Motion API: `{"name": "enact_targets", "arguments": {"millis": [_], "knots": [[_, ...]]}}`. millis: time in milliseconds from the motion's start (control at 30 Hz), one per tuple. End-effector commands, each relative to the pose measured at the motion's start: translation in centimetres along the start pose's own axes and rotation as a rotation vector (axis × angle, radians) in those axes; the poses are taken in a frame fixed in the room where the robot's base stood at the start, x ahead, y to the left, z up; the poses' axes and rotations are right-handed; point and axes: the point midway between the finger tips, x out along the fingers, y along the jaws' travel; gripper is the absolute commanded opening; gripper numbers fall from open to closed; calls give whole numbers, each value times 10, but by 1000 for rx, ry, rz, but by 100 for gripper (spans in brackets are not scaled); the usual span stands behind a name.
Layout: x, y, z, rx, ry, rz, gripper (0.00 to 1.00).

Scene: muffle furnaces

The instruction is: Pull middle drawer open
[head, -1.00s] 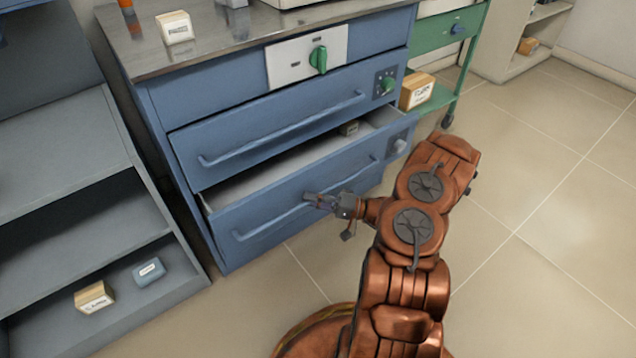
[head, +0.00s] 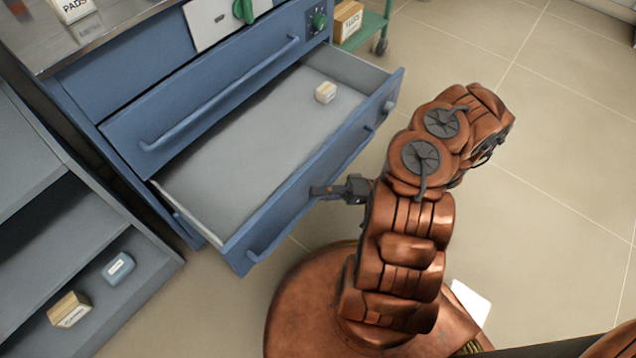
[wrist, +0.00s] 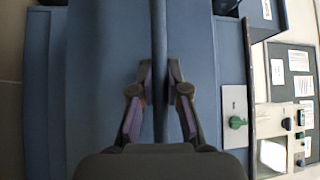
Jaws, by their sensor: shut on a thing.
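The blue cabinet's open drawer (head: 225,165) sits below a closed drawer (head: 215,95) with its own bar handle. The open drawer is pulled far out and shows its grey inside, with a small pale box (head: 325,92) toward the back right. My gripper (head: 322,191) is at the middle of the open drawer's front. In the wrist view, its two fingers (wrist: 160,72) are shut on the drawer's bar handle (wrist: 159,35), one on each side. The handle's left end (head: 262,248) shows in the head view.
Grey shelves (head: 30,190) stand at the left, holding a wooden box (head: 69,310) and a blue box (head: 118,267). A green cart (head: 372,25) with a box is behind right. The tiled floor at right is clear.

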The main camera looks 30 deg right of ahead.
Motion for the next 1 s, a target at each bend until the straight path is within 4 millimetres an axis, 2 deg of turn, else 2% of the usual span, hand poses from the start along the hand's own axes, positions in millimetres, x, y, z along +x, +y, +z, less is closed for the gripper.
{"name": "enact_targets", "arguments": {"millis": [367,400,633,1000], "knots": [[-1,0,2,0,-3,0,0],[-1,0,2,0,-3,0,15],[-1,0,2,0,-2,0,39],[-4,0,1,0,-1,0,40]]}}
